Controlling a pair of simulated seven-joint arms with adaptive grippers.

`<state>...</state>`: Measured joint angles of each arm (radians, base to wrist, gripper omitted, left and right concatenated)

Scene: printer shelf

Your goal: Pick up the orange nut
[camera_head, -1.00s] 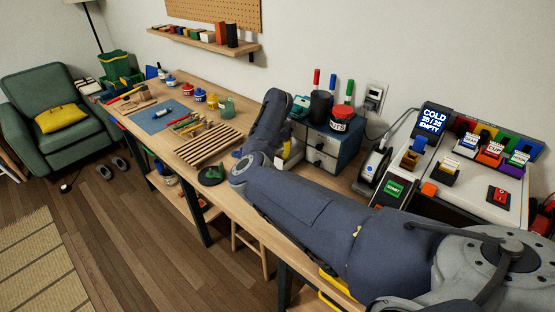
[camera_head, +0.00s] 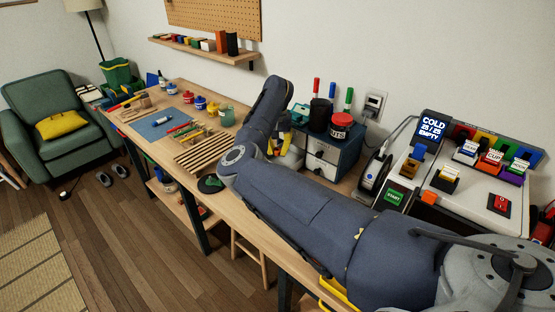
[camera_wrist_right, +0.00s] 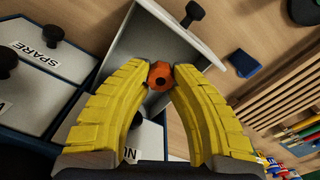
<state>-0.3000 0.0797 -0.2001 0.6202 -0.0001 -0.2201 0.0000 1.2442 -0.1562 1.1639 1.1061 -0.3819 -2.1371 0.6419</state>
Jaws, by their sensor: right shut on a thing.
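The orange nut (camera_wrist_right: 160,75) is held between the tips of the two yellow fingers of my right gripper (camera_wrist_right: 161,72) in the right wrist view. Behind the nut is an open pale drawer (camera_wrist_right: 190,55) with a black knob. In the head view my right gripper (camera_head: 284,135) is mostly hidden behind my forearm, beside the small blue cabinet (camera_head: 340,146). The nut cannot be made out there. My left gripper is not in view.
Labelled closed drawers, one reading SPARE (camera_wrist_right: 35,50), sit left of the open drawer. A slatted wooden rack (camera_head: 208,152) and a blue mat (camera_head: 159,122) lie further along the bench. A red-lidded jar (camera_head: 341,124) and a dark pen cup (camera_head: 320,112) stand on the cabinet.

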